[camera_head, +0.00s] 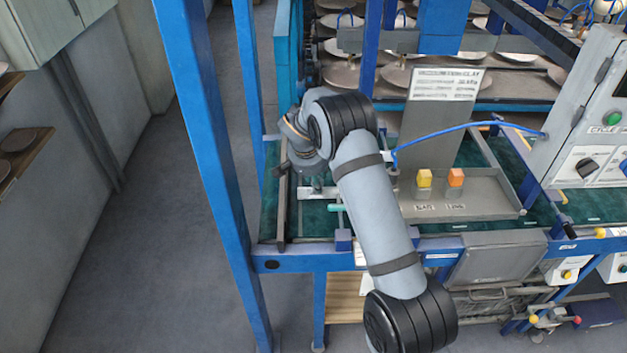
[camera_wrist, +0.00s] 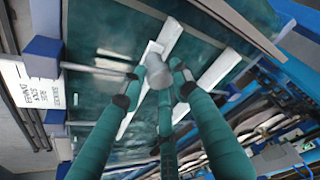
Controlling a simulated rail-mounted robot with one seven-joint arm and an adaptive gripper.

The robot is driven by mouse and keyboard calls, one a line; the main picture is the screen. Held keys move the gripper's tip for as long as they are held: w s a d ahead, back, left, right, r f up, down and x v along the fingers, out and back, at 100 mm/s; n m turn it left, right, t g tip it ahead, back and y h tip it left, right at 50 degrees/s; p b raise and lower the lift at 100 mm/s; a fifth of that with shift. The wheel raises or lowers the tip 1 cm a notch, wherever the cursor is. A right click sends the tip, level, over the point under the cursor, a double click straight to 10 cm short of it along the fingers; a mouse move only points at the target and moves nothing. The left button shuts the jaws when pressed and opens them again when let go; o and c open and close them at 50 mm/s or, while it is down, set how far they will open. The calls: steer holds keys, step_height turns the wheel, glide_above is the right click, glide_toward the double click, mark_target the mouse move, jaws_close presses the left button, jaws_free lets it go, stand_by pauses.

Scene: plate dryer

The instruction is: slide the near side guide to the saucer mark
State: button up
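In the wrist view, a grey rounded knob (camera_wrist: 158,72) sits by a pale straight bar (camera_wrist: 139,98), which looks like the side guide; a second pale bar (camera_wrist: 218,70) lies to its right. My gripper (camera_wrist: 158,82) has its dark-tipped teal fingers spread around the knob, with small gaps showing; contact is not clear. In the head view, a short pale bar (camera_head: 318,192) shows below my wrist on the green bed (camera_head: 316,221); my arm hides most of the gripper. A white label (camera_wrist: 20,85) with print is on the left in the wrist view; I cannot make out a saucer mark.
A blue upright post (camera_head: 217,150) stands left of my arm. A control box (camera_head: 590,130) stands at far right. Racks of plates (camera_head: 400,75) stand behind.

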steer(key=o, duration=0.4)
steer(key=shift+r, duration=0.1)
steer(key=v, duration=1.2)
steer(key=shift+s, duration=0.1)
